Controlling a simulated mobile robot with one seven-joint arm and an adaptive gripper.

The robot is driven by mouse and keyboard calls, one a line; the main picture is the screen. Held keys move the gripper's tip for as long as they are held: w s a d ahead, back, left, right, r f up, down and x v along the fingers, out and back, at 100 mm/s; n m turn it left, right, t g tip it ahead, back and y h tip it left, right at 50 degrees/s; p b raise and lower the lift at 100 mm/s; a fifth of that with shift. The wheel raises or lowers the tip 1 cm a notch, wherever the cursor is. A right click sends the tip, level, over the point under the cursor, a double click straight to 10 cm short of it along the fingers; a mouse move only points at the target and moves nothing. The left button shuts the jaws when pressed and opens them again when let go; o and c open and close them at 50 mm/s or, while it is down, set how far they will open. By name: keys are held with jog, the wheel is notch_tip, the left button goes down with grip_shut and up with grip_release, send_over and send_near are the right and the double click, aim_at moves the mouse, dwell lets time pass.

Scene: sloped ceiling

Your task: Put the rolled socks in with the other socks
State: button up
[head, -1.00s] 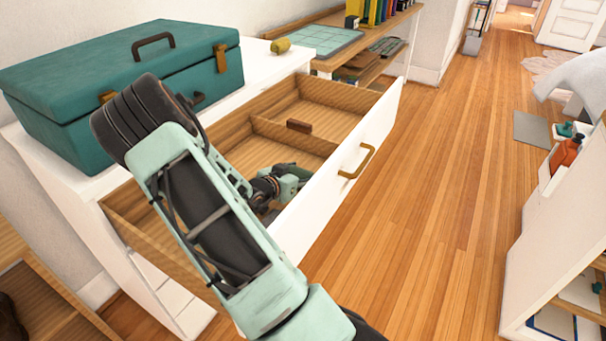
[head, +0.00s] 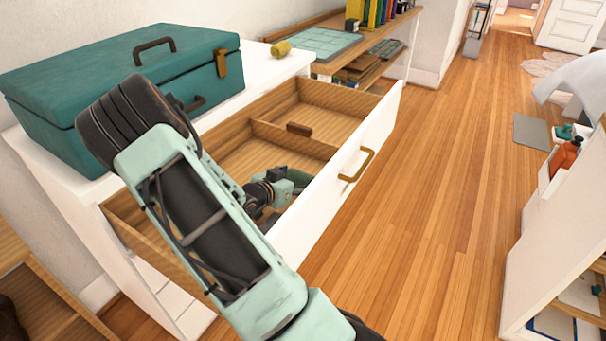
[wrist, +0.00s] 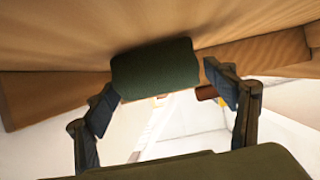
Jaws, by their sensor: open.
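A dark green roll (wrist: 155,68), looking like rolled socks, lies against the wooden drawer floor in the wrist view. My gripper (wrist: 168,95) is open, with one finger on either side of the roll; I cannot tell whether they touch it. In the head view my gripper (head: 270,208) is low inside the near compartment of the open drawer (head: 335,190), and my arm hides much of that compartment. A mustard-yellow roll (head: 281,48) lies on the white dresser top (head: 262,68); I cannot tell if it is socks.
A teal case (head: 60,100) stands on the dresser beside my arm. A small brown block (head: 299,129) lies by the drawer's divider (head: 285,138). The far compartment looks mostly clear. The drawer front has a brass handle (head: 357,164). Open wood floor (head: 430,220) lies to the right.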

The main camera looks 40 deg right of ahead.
jog(key=p+v, duration=0.1)
jog(key=v, duration=0.8)
jog(key=shift+s+a+r+p, duration=0.15)
jog(key=shift+a+p, duration=0.1)
jog(key=shift+p, duration=0.15)
